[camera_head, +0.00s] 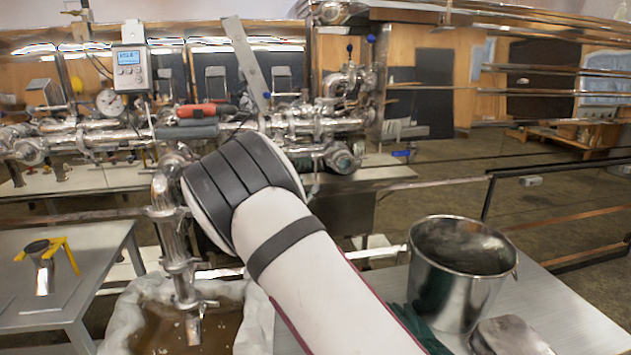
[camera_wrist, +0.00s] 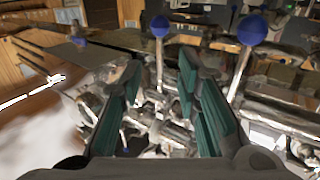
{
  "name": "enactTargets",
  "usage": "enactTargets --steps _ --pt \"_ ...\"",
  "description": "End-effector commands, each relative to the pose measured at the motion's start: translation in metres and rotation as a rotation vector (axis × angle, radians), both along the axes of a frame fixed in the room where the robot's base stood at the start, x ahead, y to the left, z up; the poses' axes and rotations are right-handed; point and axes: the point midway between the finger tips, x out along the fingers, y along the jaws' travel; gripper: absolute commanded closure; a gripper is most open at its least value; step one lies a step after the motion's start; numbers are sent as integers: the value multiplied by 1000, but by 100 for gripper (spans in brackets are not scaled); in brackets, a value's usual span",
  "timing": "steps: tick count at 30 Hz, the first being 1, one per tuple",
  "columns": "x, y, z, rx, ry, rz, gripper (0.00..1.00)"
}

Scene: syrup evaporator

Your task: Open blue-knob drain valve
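In the wrist view my gripper (camera_wrist: 160,80) is open, its two teal-padded fingers apart with nothing held. A blue knob (camera_wrist: 160,25) on a thin metal stem shows above the gap between the fingertips; I cannot tell its exact distance. A second blue knob (camera_wrist: 252,30) on a longer stem stands to the right, outside the right finger. In the head view my arm hides my gripper. I cannot tell which one belongs to the drain valve.
Steel pipes with a gauge (camera_head: 110,102) and a digital box (camera_head: 130,68) fill the left. A vertical pipe (camera_head: 176,250) ends over a lined tub of brown liquid (camera_head: 160,330). A metal bucket (camera_head: 458,270) stands on the table at right. A side table (camera_head: 85,270) stands at left.

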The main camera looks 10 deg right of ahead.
Motion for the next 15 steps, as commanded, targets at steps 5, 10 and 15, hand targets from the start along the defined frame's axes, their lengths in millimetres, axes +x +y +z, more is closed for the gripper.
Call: enactTargets --steps 5,10,15 --pt "30 -21 -1 0 -1 -1 70" --pt "52 -35 0 1 -1 -1 70" --pt "64 -43 0 1 1 1 70"
